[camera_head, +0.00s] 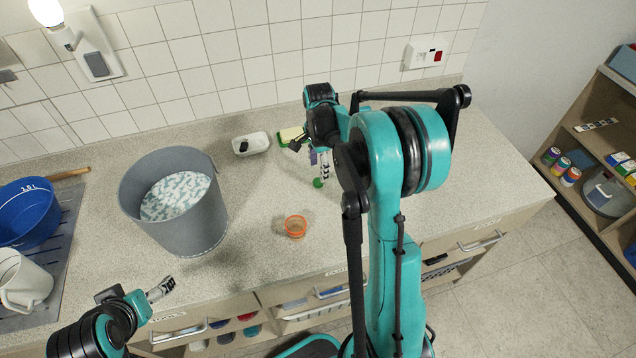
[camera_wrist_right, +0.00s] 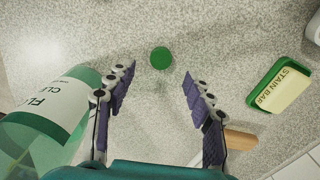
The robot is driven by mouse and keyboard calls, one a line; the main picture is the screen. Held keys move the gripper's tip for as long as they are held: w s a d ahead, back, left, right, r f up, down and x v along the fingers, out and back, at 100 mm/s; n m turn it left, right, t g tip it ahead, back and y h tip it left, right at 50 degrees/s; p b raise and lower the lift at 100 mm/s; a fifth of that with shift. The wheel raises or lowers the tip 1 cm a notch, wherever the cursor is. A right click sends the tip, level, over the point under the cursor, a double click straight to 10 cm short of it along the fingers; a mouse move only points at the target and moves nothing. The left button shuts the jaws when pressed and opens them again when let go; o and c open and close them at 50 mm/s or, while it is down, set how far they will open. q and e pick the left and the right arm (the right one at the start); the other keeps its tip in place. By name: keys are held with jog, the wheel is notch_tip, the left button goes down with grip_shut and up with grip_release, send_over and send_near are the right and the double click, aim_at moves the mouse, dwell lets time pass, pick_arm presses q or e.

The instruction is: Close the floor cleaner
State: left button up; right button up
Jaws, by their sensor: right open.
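The floor cleaner (camera_wrist_right: 50,115) is a clear green bottle with a white label, at the left of the right wrist view, beside my right gripper's left finger. Its opening is not visible. In the head view the bottle is hidden behind my right arm. A round green cap (camera_wrist_right: 160,58) lies on the counter; it also shows in the head view (camera_head: 318,183). My right gripper (camera_wrist_right: 158,72) is open and empty, with the cap ahead of and between its fingertips. My left gripper (camera_head: 163,289) is over the counter's front edge at lower left, and its opening is unclear.
A wooden piece (camera_wrist_right: 240,140) is near the right finger.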

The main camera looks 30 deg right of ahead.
aim_at(318, 181)
jog(key=shift+f, duration=0.3)
notch_tip(318, 181, down, 5)
jog(key=shift+w+f+b, duration=0.1)
jog(key=shift+b, duration=0.8)
jog(key=c, duration=0.8)
